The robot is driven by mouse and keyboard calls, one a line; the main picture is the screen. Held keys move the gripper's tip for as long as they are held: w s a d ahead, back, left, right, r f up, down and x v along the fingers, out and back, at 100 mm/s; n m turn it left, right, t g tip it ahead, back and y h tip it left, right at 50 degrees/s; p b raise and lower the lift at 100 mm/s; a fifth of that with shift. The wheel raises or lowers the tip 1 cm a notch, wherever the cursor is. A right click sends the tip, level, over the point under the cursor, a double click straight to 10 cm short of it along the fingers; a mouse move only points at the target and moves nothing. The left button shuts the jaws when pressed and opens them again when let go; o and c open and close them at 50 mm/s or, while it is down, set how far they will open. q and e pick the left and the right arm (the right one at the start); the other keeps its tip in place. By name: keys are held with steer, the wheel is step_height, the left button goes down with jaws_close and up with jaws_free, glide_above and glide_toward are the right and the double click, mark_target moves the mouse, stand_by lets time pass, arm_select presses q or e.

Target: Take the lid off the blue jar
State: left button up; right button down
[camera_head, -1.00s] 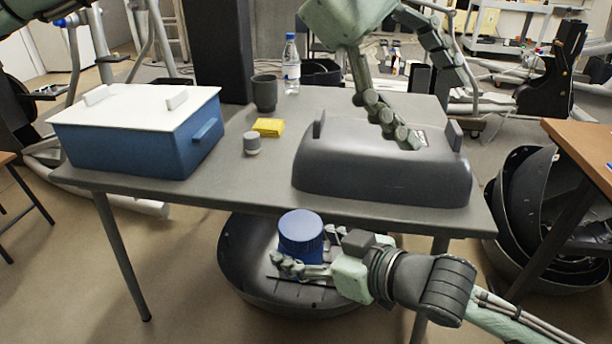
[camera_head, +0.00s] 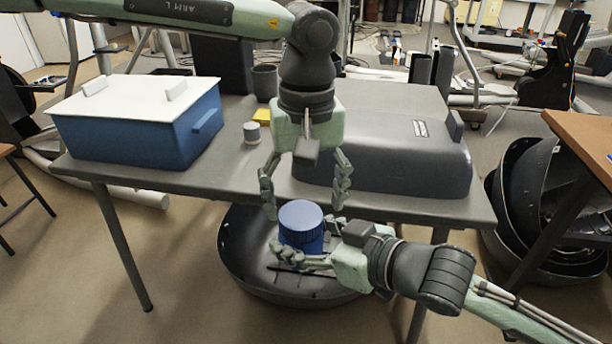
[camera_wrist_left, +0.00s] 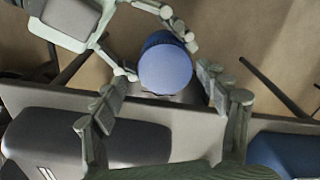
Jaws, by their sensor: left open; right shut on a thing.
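The blue jar (camera_head: 301,228) with its round blue lid (camera_head: 300,212) is upright in front of the table edge. My right gripper (camera_head: 310,258) is shut on the jar from the right, below the lid. My left gripper (camera_head: 306,203) is open and points down, its fingers spread just above and to either side of the lid. In the left wrist view, the lid (camera_wrist_left: 165,68) shows between the open left fingers (camera_wrist_left: 160,90), apart from them. The right gripper's fingers reach around the jar there too.
The grey table (camera_head: 225,160) carries a blue box with a white lid (camera_head: 130,130), a dark grey domed case (camera_head: 400,160), a small grey jar (camera_head: 252,132), a yellow block (camera_head: 262,116) and a dark cup (camera_head: 265,80). A large dark bowl (camera_head: 240,265) lies below the table edge.

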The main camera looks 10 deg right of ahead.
arm_select(q)
steer(key=shift+f, duration=1.15)
